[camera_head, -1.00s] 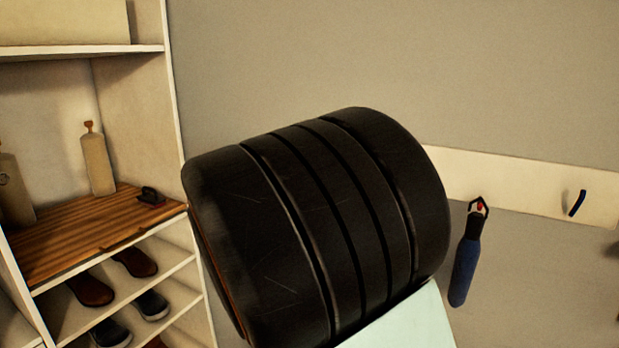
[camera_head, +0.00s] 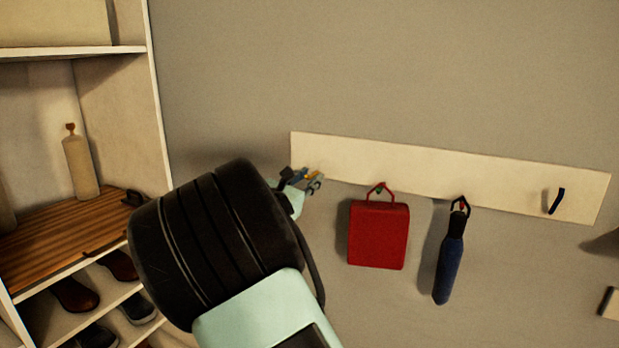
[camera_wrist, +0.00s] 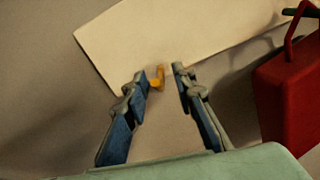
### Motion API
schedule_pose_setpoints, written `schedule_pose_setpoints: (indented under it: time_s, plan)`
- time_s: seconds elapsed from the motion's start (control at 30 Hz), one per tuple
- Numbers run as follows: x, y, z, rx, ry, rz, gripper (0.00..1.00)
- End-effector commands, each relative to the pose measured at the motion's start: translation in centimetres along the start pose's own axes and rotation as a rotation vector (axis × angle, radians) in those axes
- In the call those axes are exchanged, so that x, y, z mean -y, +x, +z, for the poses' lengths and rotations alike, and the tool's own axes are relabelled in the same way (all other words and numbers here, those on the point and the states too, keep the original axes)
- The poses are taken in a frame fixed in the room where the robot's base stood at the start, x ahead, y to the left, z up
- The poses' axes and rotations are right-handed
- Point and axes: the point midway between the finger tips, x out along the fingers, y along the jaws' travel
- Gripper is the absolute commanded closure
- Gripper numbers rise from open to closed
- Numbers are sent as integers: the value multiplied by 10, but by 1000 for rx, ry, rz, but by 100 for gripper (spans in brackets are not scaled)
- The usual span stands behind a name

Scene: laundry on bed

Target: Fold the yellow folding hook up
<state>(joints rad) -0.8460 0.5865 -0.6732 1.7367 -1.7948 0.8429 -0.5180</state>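The yellow folding hook (camera_wrist: 157,77) is on the white wall board (camera_wrist: 120,45), near the board's left end. In the wrist view it lies between the two fingertips of my gripper (camera_wrist: 160,73), closer to the left finger. Whether it touches that finger I cannot tell. The fingers are apart, with a gap to the right of the hook. In the head view my gripper (camera_head: 312,182) is at the board's left end, partly behind my black arm link. A small yellow patch there is probably the hook, mostly hidden by the fingers.
A red bag (camera_head: 378,235) hangs on the board (camera_head: 420,170) right of my gripper, and shows in the wrist view (camera_wrist: 290,95). Farther right are a hanging blue bottle (camera_head: 449,265) and a dark hook (camera_head: 556,201). A shoe shelf (camera_head: 60,225) stands at left.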

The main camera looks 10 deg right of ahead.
Motion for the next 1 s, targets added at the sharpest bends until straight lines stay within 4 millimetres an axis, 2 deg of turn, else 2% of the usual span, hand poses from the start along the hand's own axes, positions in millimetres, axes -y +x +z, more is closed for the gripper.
schedule_pose_setpoints:
  time_s: [0.1,0.37,0.6,1.0]
  plan:
    - [0,6,0,1,-1,-1,76]
    - [0,6,0,0,0,0,76]
    - [0,6,0,0,1,-1,100]
    - [0,6,0,-2,1,-1,100]
